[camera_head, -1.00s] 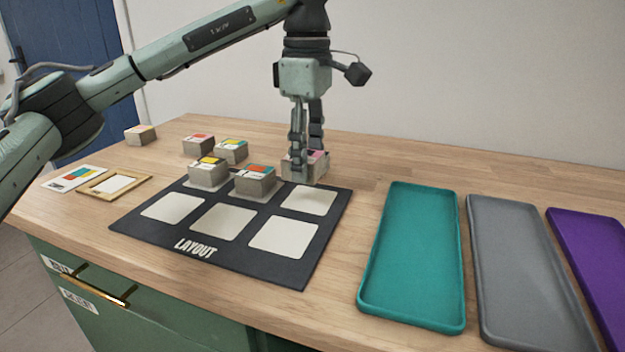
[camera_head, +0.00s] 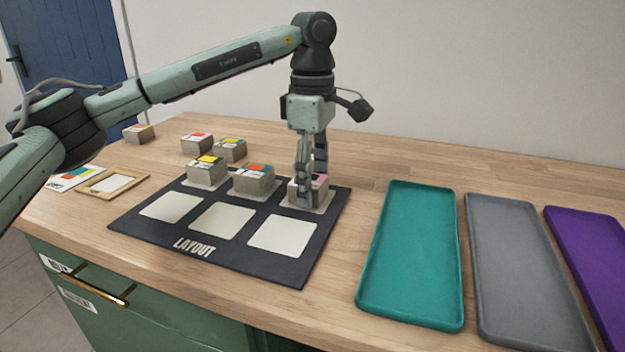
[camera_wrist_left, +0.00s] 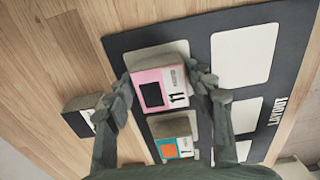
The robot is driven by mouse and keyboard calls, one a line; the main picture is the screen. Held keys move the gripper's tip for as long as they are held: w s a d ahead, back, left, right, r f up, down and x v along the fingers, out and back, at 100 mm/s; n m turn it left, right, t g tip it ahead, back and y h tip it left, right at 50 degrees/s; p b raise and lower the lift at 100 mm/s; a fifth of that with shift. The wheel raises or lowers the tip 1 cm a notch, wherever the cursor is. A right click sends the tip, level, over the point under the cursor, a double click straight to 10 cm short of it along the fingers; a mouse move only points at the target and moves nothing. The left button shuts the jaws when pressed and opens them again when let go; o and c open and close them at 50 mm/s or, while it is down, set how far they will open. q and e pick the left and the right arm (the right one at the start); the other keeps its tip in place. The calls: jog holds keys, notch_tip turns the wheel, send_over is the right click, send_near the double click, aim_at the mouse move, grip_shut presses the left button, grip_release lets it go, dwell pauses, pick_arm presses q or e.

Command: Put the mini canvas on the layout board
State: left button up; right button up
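The mini canvas, a small grey block with a pink and white top (camera_head: 320,182), is at the far right white square of the dark layout board (camera_head: 160,230). My left gripper (camera_head: 311,188) points straight down with its fingers on either side of the block. In the left wrist view the pink canvas (camera_wrist_left: 160,90) sits between the two fingertips (camera_wrist_left: 160,77), over a white square of the board (camera_wrist_left: 200,60). I cannot tell whether it rests fully on the square. My right gripper is not in view.
Two blocks, yellow-topped (camera_head: 206,172) and teal-orange-topped (camera_head: 254,182), occupy the other back-row squares. The front-row squares are empty. More blocks (camera_head: 196,145) stand behind the board. A wooden frame (camera_head: 113,184) lies left; teal (camera_head: 410,260), grey (camera_head: 525,275) and purple (camera_head: 595,250) trays lie right.

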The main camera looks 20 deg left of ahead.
aim_at(313, 180)
pick_arm(q)
jog(key=shift+o, duration=0.9)
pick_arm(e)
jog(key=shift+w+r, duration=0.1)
pick_arm(q)
jog(key=shift+r, duration=0.15)
jog(key=shift+r, duration=0.35)
notch_tip(313, 180, up, 11)
jog(key=shift+r+p, duration=0.2)
jog(key=shift+p, duration=0.25)
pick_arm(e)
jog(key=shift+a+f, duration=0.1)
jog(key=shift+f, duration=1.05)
